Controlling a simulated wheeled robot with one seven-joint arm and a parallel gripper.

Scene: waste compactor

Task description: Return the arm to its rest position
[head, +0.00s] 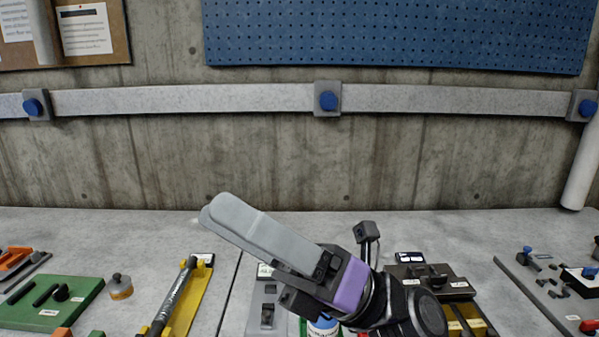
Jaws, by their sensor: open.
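My gripper (212,206) is raised above the middle of the workbench (420,228), its long grey fingers pointing up and left. It is open, though the fingers look nearly in line from this side. I see nothing between the fingers. My arm comes up from the lower right, with a purple band behind the fingers, and hides part of the bench's middle.
A green board (80,312), a small round weight (121,287) and a yellow tray (201,287) lie left. A dark box with yellow (432,278) and a grey panel (530,280) lie right. The back of the bench is clear before a concrete wall (250,165).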

